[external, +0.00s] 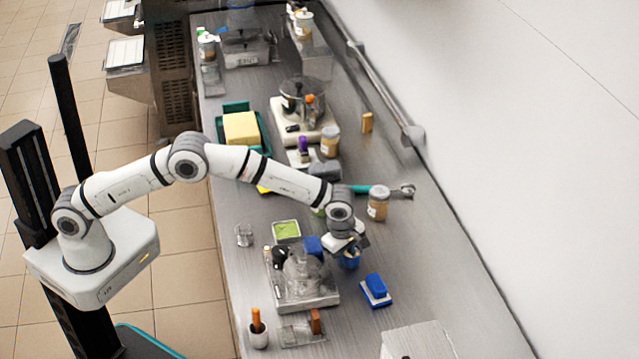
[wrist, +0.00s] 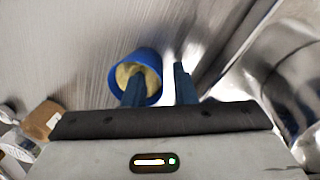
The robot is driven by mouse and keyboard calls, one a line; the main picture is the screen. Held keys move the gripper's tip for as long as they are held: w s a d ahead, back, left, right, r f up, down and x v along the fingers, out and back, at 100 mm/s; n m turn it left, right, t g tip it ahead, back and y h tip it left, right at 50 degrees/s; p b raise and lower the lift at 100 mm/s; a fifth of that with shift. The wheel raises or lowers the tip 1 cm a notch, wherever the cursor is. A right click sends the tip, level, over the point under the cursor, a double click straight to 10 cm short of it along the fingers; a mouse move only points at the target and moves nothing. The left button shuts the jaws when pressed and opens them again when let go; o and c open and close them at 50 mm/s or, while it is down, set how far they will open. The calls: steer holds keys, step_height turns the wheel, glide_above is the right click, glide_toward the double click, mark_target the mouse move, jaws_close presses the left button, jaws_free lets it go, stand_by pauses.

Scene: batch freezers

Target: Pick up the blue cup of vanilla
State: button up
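The blue cup of vanilla (wrist: 152,62) shows in the wrist view, with pale cream filling visible inside its round rim. In the external view the blue cup (external: 350,261) is right under my gripper (external: 347,247), partly hidden by it. In the wrist view my gripper (wrist: 158,78) is open, with a clear gap between its two blue fingers. The left finger overlaps the cup's opening, and the right finger is just outside the cup's right side. I cannot tell whether the left finger is inside the cup or only above it. Neither finger is visibly closed on the wall.
A clear-topped appliance (external: 303,285) stands close left of the cup. A lidded jar (external: 378,203) stands behind. A large shiny metal surface (wrist: 290,70) is on the right in the wrist view.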

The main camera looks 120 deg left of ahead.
jaws_close()
steer(key=shift+r, duration=0.15)
